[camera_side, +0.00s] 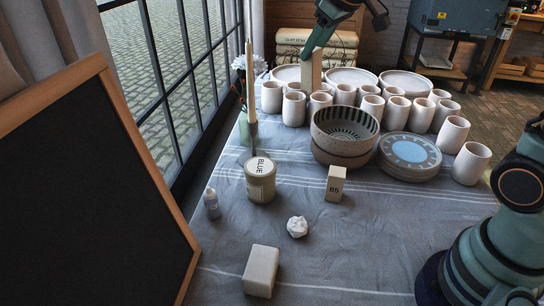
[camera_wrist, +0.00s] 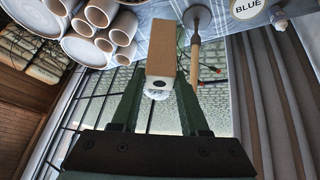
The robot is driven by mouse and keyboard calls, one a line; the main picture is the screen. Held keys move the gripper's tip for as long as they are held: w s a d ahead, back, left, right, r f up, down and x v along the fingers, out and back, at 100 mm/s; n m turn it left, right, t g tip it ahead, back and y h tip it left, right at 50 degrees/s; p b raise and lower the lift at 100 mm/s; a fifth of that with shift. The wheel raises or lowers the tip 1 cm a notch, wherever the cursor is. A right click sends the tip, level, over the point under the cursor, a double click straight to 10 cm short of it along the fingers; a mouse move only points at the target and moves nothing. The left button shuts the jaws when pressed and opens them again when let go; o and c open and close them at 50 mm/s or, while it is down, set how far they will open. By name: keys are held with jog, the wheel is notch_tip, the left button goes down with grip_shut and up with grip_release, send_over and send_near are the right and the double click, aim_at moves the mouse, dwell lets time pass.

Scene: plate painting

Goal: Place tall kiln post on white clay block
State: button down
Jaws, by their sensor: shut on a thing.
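My gripper (camera_side: 320,40) is at the top of the side view, shut on the tall kiln post (camera_side: 311,70), a tan upright block. The post is above or in front of the cups at the back of the table; its lower end is close to them, and I cannot tell the gap. In the wrist view the post (camera_wrist: 162,45) sits between my fingers (camera_wrist: 160,85). The white clay block (camera_side: 261,271) lies on the cloth at the front, well away from my gripper.
A short block marked B5 (camera_side: 335,183), a BLUE jar (camera_side: 260,180), a small bottle (camera_side: 212,203) and a white lump (camera_side: 297,227) stand between. Bowls (camera_side: 344,133), plates (camera_side: 409,155) and several cups (camera_side: 271,97) crowd the back. A tall stick (camera_side: 250,85) stands left. The front right cloth is clear.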

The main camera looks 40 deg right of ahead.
jog(key=s+a+r+n+g+y, duration=0.15)
jog(key=s+a+n, duration=0.25)
jog(key=s+a, duration=0.8)
jog(key=s+a+r+n+y, duration=0.1)
jog(key=s+a+n+y, duration=0.2)
jog(key=s+a, duration=0.9)
jog(key=w+a+f, duration=0.1)
jog(key=a+f, duration=0.1)
jog(key=f, duration=0.8)
jog(key=w+a+f, duration=0.1)
jog(key=w+f, duration=0.1)
jog(key=f, duration=0.8)
jog(key=shift+w+a, duration=0.3)
jog(key=shift+a, duration=0.05)
jog(key=shift+f, duration=0.1)
jog(key=shift+c, duration=2.1)
grip_release()
jog(key=shift+f, duration=0.1)
